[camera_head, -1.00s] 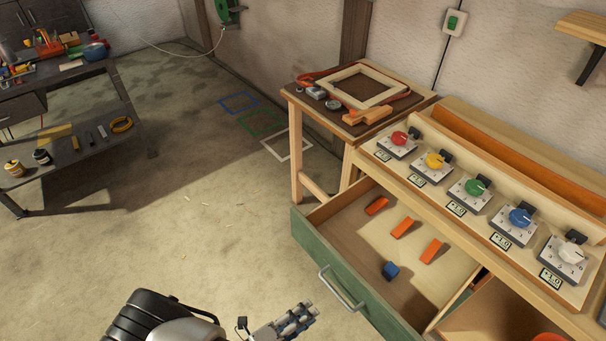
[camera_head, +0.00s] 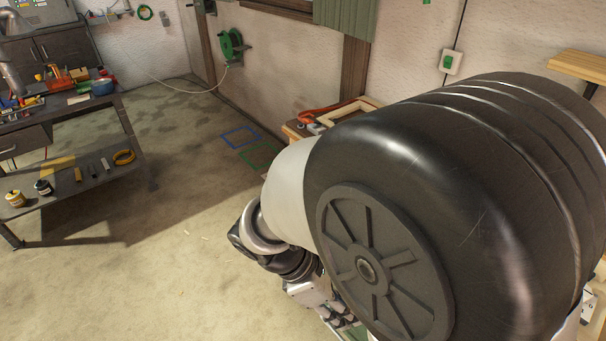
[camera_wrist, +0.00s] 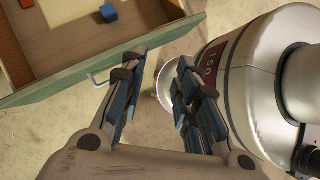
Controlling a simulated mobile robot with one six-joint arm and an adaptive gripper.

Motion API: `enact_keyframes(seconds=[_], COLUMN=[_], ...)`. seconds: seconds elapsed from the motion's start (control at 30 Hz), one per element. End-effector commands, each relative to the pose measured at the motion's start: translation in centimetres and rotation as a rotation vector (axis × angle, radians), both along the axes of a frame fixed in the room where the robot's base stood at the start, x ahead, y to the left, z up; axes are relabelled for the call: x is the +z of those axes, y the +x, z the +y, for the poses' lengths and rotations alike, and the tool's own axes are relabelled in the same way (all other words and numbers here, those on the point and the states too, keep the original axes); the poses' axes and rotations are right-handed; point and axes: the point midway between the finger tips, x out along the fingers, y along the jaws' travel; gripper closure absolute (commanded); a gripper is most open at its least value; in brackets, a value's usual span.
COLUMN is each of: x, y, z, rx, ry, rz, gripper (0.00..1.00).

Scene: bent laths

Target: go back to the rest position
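In the head view my gripper (camera_head: 340,318) shows only in part at the bottom, beneath my large dark arm joint. The open drawer (camera_wrist: 140,53) lies past the left fingertip in the wrist view, with its metal handle (camera_wrist: 97,80) near that finger. I cannot tell how far apart finger and handle are. A blue block (camera_wrist: 108,13) and part of an orange block (camera_wrist: 27,3) lie in the drawer.
My arm hides most of the workbench with the dials in the head view. A small table with a wooden frame (camera_head: 352,110) shows behind it. A dark metal bench (camera_head: 75,122) stands at left. The floor between is mostly clear, with blue and green outlines.

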Motion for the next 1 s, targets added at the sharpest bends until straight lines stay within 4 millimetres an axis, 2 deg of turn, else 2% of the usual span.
enact_keyframes(seconds=[0.03, 0.1, 0.3, 0.6, 0.8, 1.0], x=[1.6, 3.4, 7.8, 12.4, 13.6, 13.8], y=[-0.3, -1.0, -3.1, -6.4, -7.3, -7.4], z=[-0.9, -1.9, -4.2, -6.1, -6.4, -6.4], rx=[-0.11, -0.265, -0.706, -1.29, -1.469, -1.496], ry=[0.055, 0.127, 0.325, 0.607, 0.706, 0.72], rz=[-0.07, -0.161, -0.415, -0.744, -0.841, -0.855], gripper=[0.71, 0.71, 0.71, 0.71, 0.71, 0.71])
